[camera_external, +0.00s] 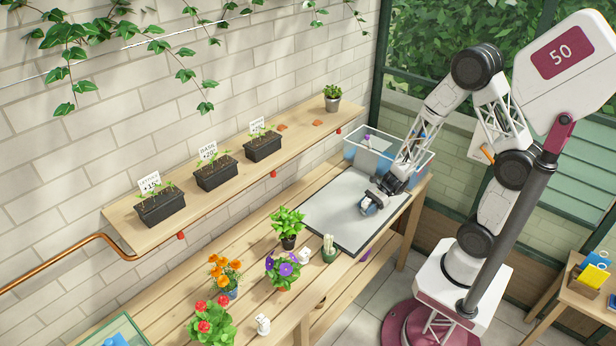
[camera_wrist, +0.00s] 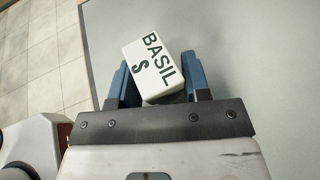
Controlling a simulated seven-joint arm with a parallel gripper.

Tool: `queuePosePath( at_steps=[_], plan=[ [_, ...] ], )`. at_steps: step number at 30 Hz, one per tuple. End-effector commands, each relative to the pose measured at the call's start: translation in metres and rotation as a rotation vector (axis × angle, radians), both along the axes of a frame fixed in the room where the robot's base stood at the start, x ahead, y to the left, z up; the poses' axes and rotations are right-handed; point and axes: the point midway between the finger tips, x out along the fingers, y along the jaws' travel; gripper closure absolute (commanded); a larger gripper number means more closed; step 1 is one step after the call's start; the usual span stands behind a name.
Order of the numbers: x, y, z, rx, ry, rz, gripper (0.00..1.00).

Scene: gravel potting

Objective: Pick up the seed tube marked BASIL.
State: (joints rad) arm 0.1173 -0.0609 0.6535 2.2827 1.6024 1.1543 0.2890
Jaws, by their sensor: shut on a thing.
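My gripper (camera_wrist: 157,78) is shut on a white, box-shaped piece marked BASIL (camera_wrist: 150,66), with a smaller mark like an S below the name. The piece sits between the two blue fingers, turned at an angle to them, and its far end sticks out past the tips. In the external view my gripper (camera_external: 372,202) is low over the grey mat (camera_external: 329,218), near its right part. The held piece is mostly hidden there by the fingers. I cannot tell whether it touches the mat.
A clear bin (camera_external: 363,160) with things in it stands behind the mat. A shelf with black planters (camera_external: 216,176) runs along the wall. Much of the mat is bare.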

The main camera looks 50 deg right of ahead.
Motion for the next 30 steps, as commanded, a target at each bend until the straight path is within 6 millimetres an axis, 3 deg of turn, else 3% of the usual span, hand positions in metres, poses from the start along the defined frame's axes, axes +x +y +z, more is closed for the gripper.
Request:
queuePosePath(
  at_steps=[8, 14, 30],
  plan=[
    [0.001, 0.0, 0.014, 0.0, -0.004, -0.001, 0.8],
    [0.0, 0.0, 0.037, -0.001, -0.005, 0.001, 0.8],
    [-0.102, -0.024, 0.044, -0.001, -0.002, -0.003, 0.8]
  ],
)
